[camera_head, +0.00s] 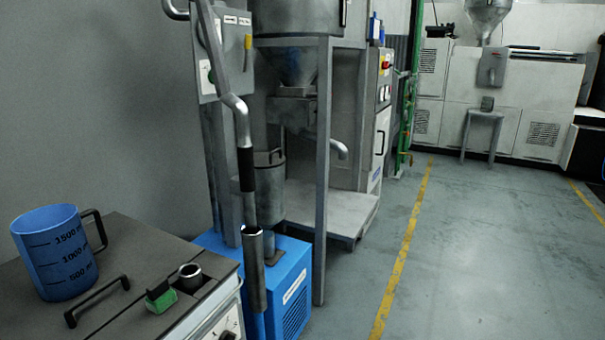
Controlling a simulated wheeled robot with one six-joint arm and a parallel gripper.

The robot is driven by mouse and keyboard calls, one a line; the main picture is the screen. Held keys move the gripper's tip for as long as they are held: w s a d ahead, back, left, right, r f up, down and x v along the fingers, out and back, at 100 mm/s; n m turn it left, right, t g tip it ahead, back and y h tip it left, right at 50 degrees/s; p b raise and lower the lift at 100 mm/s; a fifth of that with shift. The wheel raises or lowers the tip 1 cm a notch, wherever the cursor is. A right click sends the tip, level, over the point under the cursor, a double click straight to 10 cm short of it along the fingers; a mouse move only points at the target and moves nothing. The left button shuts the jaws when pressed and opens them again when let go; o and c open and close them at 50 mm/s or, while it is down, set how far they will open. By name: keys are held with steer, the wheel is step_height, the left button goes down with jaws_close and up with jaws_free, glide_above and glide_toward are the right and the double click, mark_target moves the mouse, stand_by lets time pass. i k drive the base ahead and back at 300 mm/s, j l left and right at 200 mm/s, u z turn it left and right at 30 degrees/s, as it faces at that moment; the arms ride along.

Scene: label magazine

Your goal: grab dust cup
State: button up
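A grey metal cylindrical cup (270,187) with a small handle at its top, which looks like the dust cup, sits inside the frame of the machine near the middle of the view. It is upright, below the hopper section. A vertical metal pipe with dark sleeves stands in front and hides part of its left side. Whether it is fastened to the machine cannot be told. My gripper is not in view.
A blue measuring jug (55,252) stands on a dark cabinet (135,245) at the lower left, near a black handle and a green-and-black block (160,296). A blue box unit (293,285) stands below the cup. The grey floor (470,250) at right is clear.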

mark_target(268, 236)
steer(key=k+l, duration=0.15)
steer(key=l, duration=0.15)
steer(key=i+u, duration=0.35)
steer(key=i, duration=1.35)
